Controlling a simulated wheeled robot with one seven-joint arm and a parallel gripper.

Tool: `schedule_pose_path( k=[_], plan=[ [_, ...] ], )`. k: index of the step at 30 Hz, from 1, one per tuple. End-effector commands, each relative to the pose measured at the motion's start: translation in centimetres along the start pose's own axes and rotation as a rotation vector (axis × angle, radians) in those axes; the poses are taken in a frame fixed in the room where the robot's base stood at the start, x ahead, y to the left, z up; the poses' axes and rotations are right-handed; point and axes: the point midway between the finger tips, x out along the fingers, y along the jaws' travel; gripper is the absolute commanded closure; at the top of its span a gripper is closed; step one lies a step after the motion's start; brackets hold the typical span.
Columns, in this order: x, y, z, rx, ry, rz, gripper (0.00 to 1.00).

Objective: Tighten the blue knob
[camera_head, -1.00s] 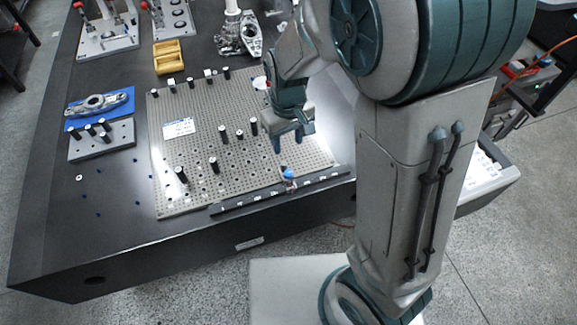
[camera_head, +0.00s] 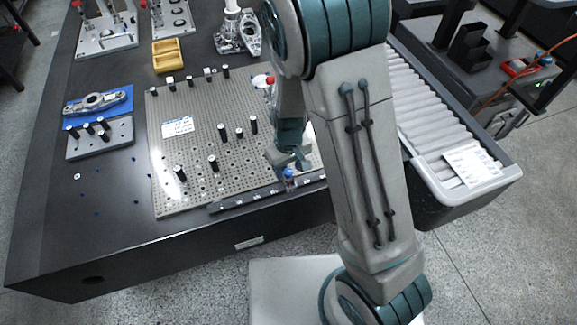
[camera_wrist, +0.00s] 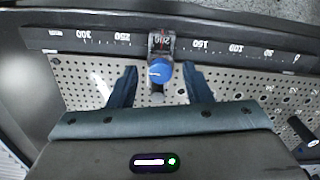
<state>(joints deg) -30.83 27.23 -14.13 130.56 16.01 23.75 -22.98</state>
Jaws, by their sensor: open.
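The blue knob (camera_head: 288,172) sits on a small clamp at the ruler bar along the front edge of the perforated plate. In the wrist view the blue knob (camera_wrist: 158,72) has a white mark on its face and lies between the fingertips, slightly beyond them. My gripper (camera_wrist: 158,82) is open, with one dark teal finger on each side of the knob and visible gaps on both sides. In the head view my gripper (camera_head: 287,158) is just above and behind the knob. Whether it touches the knob cannot be told.
The ruler bar (camera_wrist: 110,40) runs along the plate's edge. Several black posts stand on the perforated plate (camera_head: 200,143). A yellow tray (camera_head: 167,56) and a blue tray (camera_head: 122,108) with a metal part lie farther off. A roller conveyor (camera_head: 430,110) is at right.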

Motion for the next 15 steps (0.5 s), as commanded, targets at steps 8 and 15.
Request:
schedule_pose_path(
  k=[8,15],
  plan=[
    [-0.03,-0.02,-0.01,0.0,0.0,0.0,0.97],
    [-0.09,-0.02,-0.02,0.031,0.0,0.0,1.0]
  ],
)
